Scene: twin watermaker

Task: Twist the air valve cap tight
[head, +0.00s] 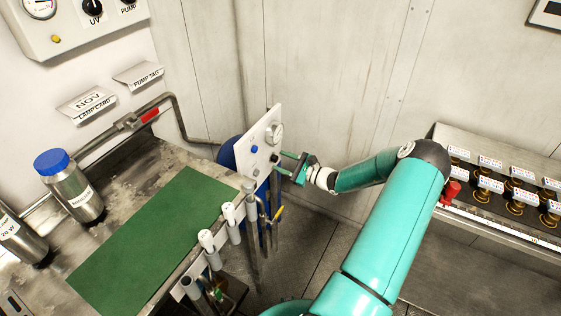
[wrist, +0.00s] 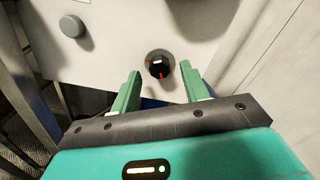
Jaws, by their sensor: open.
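A white panel (head: 262,140) with a gauge, blue round parts and a dark knob stands upright beyond the bench's right end. My gripper (head: 284,160) is close in front of its right side, with its jaws open. In the wrist view, my gripper (wrist: 161,68) has a black round knob (wrist: 160,65) with a red mark between its fingertips. A gap shows on both sides of the knob. A grey round cap (wrist: 72,26) sits on the panel at the upper left, outside the fingers. No label shows which part is the air valve cap.
A bench with a green mat (head: 150,240) lies left, with a blue-capped bottle (head: 72,185). White-handled tools (head: 208,243) hang along its near edge. A rack of labelled parts (head: 495,175) stands right. A red-handled pipe valve (head: 148,116) runs along the left wall.

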